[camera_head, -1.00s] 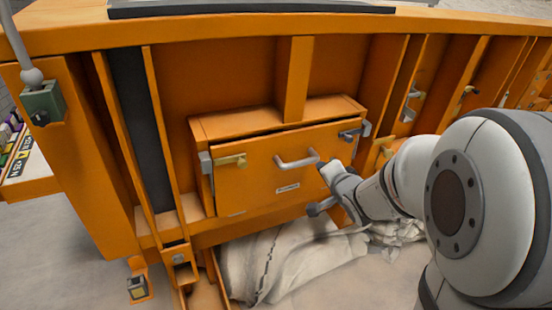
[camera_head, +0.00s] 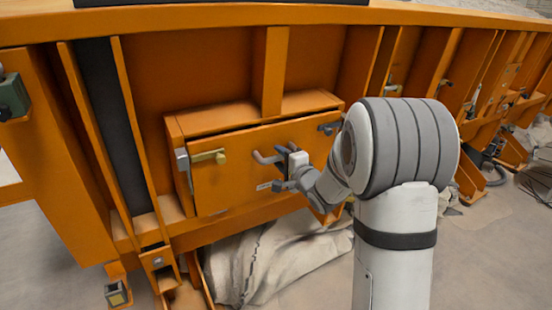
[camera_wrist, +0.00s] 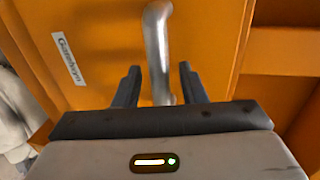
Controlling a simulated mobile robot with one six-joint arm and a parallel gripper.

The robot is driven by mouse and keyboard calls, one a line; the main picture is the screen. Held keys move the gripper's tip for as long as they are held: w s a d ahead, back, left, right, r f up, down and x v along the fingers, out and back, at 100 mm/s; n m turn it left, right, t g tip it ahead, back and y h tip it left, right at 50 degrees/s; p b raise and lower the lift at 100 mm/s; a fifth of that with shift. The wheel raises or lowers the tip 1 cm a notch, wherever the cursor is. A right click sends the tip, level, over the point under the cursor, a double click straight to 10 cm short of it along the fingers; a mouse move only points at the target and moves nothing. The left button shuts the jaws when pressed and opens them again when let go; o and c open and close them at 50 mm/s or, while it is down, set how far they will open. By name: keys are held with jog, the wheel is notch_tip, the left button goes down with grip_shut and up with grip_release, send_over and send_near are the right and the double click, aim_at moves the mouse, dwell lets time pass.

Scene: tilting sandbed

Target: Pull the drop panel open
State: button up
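The drop panel (camera_head: 225,185) is an orange front on a box set in the orange wall. It sits nearly flush, with a dark gap along its top edge. A grey bar handle (camera_head: 262,158) stands out from its middle; in the wrist view the handle (camera_wrist: 158,45) runs down between my fingers. My gripper (camera_head: 285,168) is at the handle's right part in the head view. In the wrist view my gripper (camera_wrist: 158,85) is open, one finger on each side of the handle, with gaps visible. A white label (camera_wrist: 69,59) is on the panel.
A brass latch (camera_head: 209,156) is at the panel's upper left, and a grey latch (camera_head: 328,128) at its upper right. A pale crumpled sack (camera_head: 270,262) lies on the floor below. A small block (camera_head: 117,294) stands on the floor at the left.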

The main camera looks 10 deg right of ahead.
jog(key=shift+w+a, duration=0.1)
jog(key=shift+w, duration=0.1)
jog(key=shift+c, duration=0.4)
grip_shut()
